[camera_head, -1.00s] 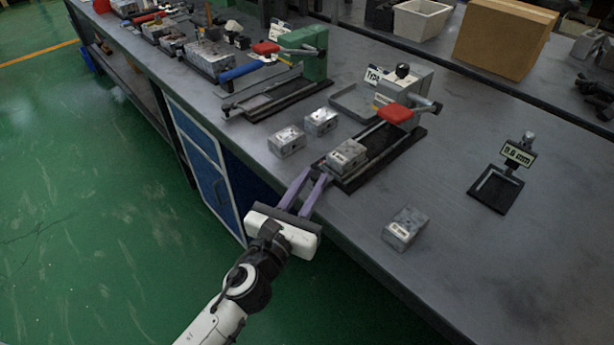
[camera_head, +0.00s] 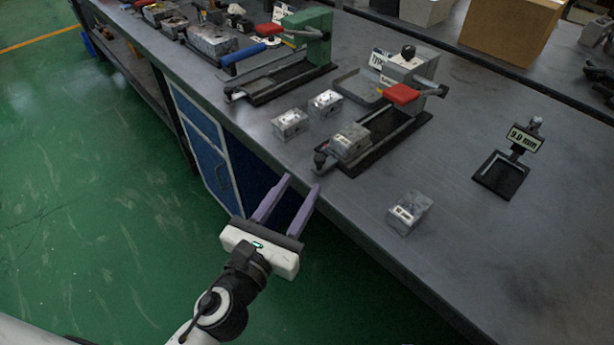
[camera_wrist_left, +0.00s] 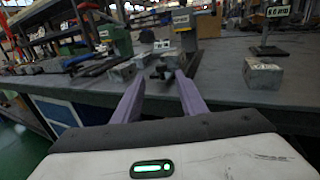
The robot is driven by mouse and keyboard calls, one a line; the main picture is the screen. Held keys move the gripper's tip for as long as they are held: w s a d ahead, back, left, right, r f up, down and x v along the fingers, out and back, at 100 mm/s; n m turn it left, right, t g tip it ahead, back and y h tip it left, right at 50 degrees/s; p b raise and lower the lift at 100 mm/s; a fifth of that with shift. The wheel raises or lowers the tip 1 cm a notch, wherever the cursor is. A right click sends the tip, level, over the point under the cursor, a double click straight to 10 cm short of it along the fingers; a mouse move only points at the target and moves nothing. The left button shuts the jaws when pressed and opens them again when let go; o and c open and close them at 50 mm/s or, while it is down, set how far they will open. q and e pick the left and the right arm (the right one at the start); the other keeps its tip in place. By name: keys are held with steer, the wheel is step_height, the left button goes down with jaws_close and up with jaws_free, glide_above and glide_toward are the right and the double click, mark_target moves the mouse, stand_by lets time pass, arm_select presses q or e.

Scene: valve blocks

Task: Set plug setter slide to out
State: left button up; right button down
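The plug setter (camera_head: 385,125) is the grey device with a red handle and black base on the bench. A grey metal block (camera_head: 351,142) sits on its track near the front. A dark round knob (camera_head: 320,158) stands at the track's front end, and the knob also shows in the left wrist view (camera_wrist_left: 160,74). My left gripper (camera_head: 301,184) is open and empty, in front of the bench edge. Its fingertips are apart from the knob, which lies beyond them. In the left wrist view the fingers (camera_wrist_left: 159,76) point towards the knob. My right gripper is not in view.
Two metal blocks (camera_head: 290,123) (camera_head: 325,103) stand left of the plug setter. Another block (camera_head: 409,213) lies to its right, before a small gauge with a display (camera_head: 522,141). A green press (camera_head: 305,40) stands further left. The bench between block and gauge is clear.

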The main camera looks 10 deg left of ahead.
arm_select(q)
steer(key=shift+s+a+b, duration=0.15)
steer(key=shift+s, duration=0.65)
steer(key=shift+s+a+b, duration=0.15)
steer(key=shift+s, duration=0.65)
